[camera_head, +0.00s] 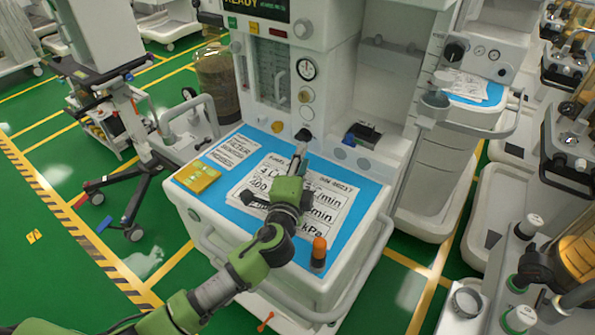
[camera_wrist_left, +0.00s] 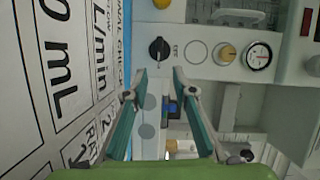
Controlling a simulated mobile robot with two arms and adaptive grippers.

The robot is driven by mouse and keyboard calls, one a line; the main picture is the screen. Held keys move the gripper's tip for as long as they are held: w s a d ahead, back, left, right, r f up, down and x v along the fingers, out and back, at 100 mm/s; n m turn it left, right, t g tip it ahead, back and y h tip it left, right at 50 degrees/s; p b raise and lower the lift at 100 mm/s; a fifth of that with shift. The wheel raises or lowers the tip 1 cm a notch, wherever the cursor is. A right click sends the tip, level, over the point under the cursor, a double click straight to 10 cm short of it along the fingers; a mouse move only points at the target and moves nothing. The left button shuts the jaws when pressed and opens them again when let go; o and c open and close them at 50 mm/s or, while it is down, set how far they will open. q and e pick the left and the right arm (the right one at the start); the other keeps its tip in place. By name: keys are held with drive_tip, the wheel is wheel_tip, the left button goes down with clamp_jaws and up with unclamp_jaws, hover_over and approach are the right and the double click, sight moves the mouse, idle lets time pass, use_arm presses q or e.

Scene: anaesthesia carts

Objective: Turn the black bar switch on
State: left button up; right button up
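The black bar switch (camera_wrist_left: 158,49) is a round black knob with a bar, set in the white front panel of the anaesthesia cart. Small lettering beside it in the wrist view is too small to read for sure. The switch also shows in the head view (camera_head: 303,134), just beyond the fingers of my left gripper (camera_head: 299,153). My left gripper is open in the wrist view (camera_wrist_left: 159,80). Its two fingers are apart with nothing between them, pointing toward the switch and not visibly touching it. My right gripper is not in view.
Below my left gripper is a blue worktop (camera_head: 345,235) with printed sheets (camera_head: 330,205), a yellow pad (camera_head: 197,177) and an orange-topped bottle (camera_head: 318,250). A gauge (camera_head: 306,68) and other knobs sit above the switch. A dark boxy device (camera_head: 362,134) stands to its right.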

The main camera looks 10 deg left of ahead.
use_arm(q)
drive_tip(key=s, duration=0.5)
drive_tip(key=shift+s+r, duration=0.1)
idle(0.4)
